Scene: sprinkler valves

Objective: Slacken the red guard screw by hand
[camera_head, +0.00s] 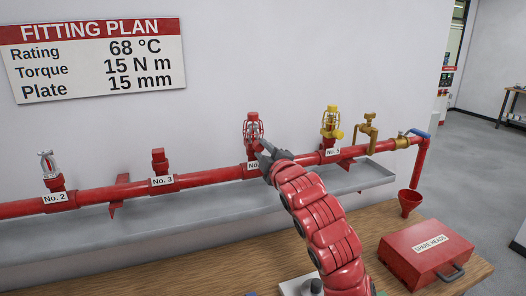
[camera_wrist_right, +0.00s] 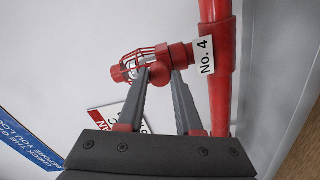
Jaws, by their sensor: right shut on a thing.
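The red wire guard (camera_head: 253,130) encloses a sprinkler head standing upright on the red pipe at the No. 4 position. In the right wrist view the guard (camera_wrist_right: 131,66) shows side-on, with the pale head inside its wires. My right gripper (camera_head: 264,150) reaches it from the front. My left gripper is out of view.
The red pipe (camera_head: 94,195) runs along the wall above a grey trough (camera_head: 150,221). A red SPARE HEADS case (camera_head: 425,265) and a red funnel (camera_head: 410,203) are near the wooden bench (camera_head: 180,270).

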